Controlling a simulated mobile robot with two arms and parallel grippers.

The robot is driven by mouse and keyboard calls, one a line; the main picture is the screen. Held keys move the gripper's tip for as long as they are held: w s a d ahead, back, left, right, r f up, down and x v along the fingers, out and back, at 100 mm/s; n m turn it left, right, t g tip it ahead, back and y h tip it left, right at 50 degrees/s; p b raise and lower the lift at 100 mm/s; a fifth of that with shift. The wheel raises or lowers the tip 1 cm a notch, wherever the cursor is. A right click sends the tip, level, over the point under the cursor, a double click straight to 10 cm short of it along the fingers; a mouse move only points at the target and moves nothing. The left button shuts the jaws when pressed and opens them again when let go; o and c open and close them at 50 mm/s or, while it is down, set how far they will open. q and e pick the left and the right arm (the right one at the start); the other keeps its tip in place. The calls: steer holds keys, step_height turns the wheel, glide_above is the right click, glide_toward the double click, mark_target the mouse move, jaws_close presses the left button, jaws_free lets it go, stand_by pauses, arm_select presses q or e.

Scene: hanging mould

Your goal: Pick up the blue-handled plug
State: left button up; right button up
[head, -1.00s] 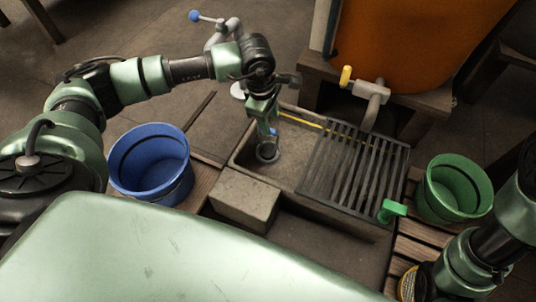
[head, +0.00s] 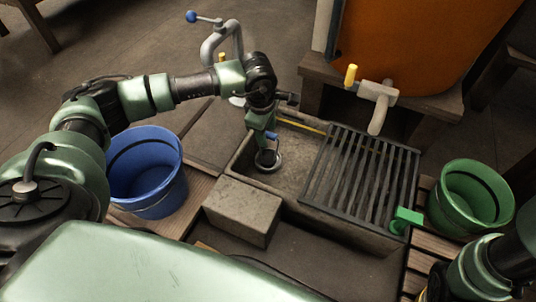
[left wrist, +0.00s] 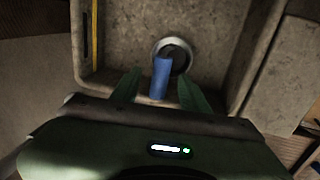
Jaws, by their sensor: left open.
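In the head view a little of the blue handle (head: 271,135) shows beside my left gripper (head: 266,146). My left gripper is open, pointing down over the drain. In the left wrist view its two green fingers (left wrist: 157,84) lie on either side of the handle's lower end. I cannot tell whether they touch it. My right gripper is out of view; only its arm shows at the lower right.
The stone sink (head: 239,163) has a slatted rack (head: 362,178) over its right part. A stone block (head: 242,210) stands at its front. A blue bucket (head: 147,185) is left, a green bucket (head: 470,200) right. A yellow-handled tap (head: 377,97) is behind.

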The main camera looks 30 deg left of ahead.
arm_select(q)
jaws_close()
stand_by(1.4)
